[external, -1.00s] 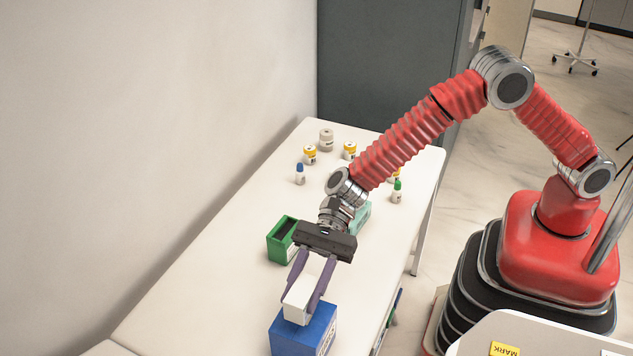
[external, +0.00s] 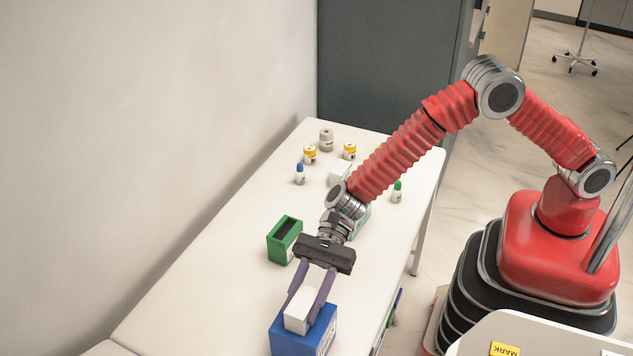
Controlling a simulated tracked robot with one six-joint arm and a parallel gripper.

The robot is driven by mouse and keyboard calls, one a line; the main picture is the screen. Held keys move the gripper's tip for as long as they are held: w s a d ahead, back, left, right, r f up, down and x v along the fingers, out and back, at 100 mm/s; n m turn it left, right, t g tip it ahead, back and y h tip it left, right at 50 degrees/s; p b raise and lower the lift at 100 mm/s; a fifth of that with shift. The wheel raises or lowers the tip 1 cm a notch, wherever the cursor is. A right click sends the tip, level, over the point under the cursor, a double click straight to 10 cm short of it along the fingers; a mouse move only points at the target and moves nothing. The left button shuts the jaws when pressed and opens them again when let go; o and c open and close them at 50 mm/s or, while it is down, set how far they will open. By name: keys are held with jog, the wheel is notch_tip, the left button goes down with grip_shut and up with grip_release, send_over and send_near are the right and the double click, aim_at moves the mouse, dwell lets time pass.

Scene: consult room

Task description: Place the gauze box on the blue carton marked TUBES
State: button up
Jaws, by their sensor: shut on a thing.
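The white gauze box (external: 296,314) is between the two purple fingers of my gripper (external: 306,310), which is shut on it. The box is upright at the top of the blue carton (external: 308,346), near the bottom of the external view. Its lower end appears to meet the carton's top, but I cannot tell for sure whether it touches. The carton stands on the white table, and its lower part is cut off by the frame edge. Its marking is too small to read here.
A green box (external: 285,239) with a dark opening stands just behind my gripper. A pale green box (external: 361,218) is partly hidden by my wrist. Several small bottles and jars, including a green-capped bottle (external: 397,192), stand farther back. The table's left side is clear.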

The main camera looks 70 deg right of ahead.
jog(key=o, duration=1.1)
jog(key=shift+c, duration=0.2)
jog(key=v, duration=1.2)
